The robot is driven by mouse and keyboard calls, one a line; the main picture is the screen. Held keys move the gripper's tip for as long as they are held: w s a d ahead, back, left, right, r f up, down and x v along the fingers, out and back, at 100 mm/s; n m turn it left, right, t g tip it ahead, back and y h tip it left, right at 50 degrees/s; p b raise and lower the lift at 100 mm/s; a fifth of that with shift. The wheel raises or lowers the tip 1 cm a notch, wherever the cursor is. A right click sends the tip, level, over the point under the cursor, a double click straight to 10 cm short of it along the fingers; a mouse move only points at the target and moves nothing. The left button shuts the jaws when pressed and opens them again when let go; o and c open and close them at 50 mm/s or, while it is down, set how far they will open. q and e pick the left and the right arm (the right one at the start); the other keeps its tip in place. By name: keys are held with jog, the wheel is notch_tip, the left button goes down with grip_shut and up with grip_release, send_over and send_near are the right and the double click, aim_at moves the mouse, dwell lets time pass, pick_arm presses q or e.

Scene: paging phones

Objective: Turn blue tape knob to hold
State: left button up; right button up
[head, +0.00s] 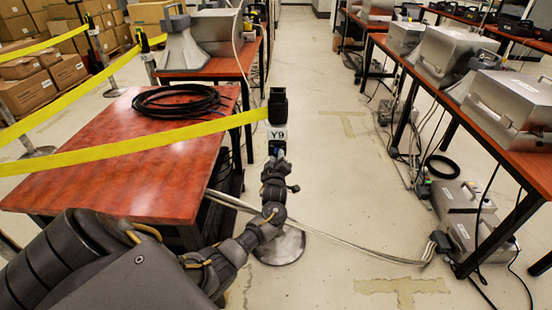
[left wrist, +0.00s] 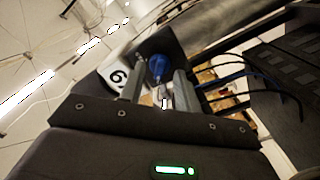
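The blue tape knob (left wrist: 158,66) shows in the left wrist view on a dark post head, beside a white label (left wrist: 115,75). In the head view the post head (head: 278,106) carries a white label reading Y9 (head: 277,134), and yellow tape (head: 130,146) runs from it to the left. My left gripper (head: 279,158) is just below that label. In the left wrist view my left gripper (left wrist: 161,75) is open, with the knob in line with the gap between its fingers. I cannot tell whether they touch it. My right gripper is not in view.
A red-brown table (head: 110,185) with a black cable coil (head: 180,101) stands left of the post. The post's round base (head: 280,247) is on the floor, with cables running past it. Benches with metal cases (head: 510,105) line the right. The aisle between is mostly clear.

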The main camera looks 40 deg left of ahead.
pick_arm(q)
jog(key=shift+w+a, duration=0.25)
jog(key=shift+w, duration=0.05)
jog(key=shift+c, duration=0.3)
